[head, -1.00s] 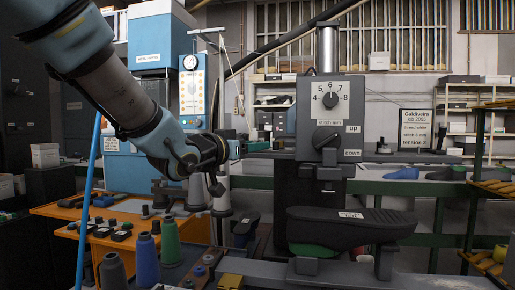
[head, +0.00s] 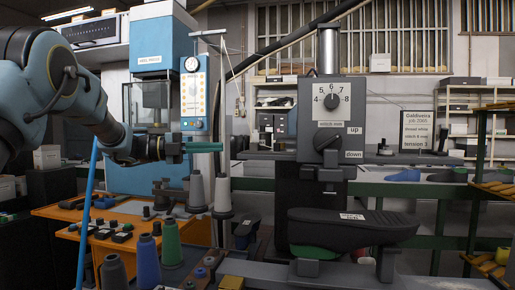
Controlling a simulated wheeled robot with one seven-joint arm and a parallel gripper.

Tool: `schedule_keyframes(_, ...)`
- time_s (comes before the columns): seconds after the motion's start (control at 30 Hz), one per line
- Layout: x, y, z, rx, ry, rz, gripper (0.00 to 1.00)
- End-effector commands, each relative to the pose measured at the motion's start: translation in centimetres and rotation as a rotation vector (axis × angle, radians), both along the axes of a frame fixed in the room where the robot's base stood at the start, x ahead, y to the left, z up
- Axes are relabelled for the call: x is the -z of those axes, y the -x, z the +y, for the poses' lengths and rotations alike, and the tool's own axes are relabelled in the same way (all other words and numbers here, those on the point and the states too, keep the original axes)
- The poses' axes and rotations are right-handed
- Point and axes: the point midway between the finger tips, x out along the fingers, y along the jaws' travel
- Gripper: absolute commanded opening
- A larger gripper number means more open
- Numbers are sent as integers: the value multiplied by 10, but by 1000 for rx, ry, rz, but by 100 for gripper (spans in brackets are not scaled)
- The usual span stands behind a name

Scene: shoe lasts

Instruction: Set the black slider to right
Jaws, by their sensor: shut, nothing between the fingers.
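Several small black controls (head: 103,233) sit on the orange bench (head: 130,216) at the lower left. I cannot tell which of them, if any, is the black slider, or how it is set. My gripper (head: 205,147) is shut and empty. It points right, in front of the blue machine and above the grey spools, well above the orange bench and apart from the controls.
Grey (head: 113,272), blue (head: 147,259) and green (head: 171,242) spools stand at the front left.

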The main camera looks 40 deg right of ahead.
Motion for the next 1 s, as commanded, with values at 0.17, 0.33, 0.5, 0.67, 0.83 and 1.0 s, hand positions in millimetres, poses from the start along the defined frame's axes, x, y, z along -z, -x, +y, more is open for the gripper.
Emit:
schedule_keyframes(0.17,-1,8,-10,13,0,-14,0)
schedule_keyframes(0.33,-2,27,-36,13,-1,-9,0)
schedule_keyframes(0.5,-3,47,-66,11,-1,-8,0)
schedule_keyframes(0.67,-3,64,-90,11,-1,-9,0)
schedule_keyframes(0.83,-1,75,-106,9,0,-10,0)
schedule_keyframes(1.0,0,79,-113,8,-1,-11,0)
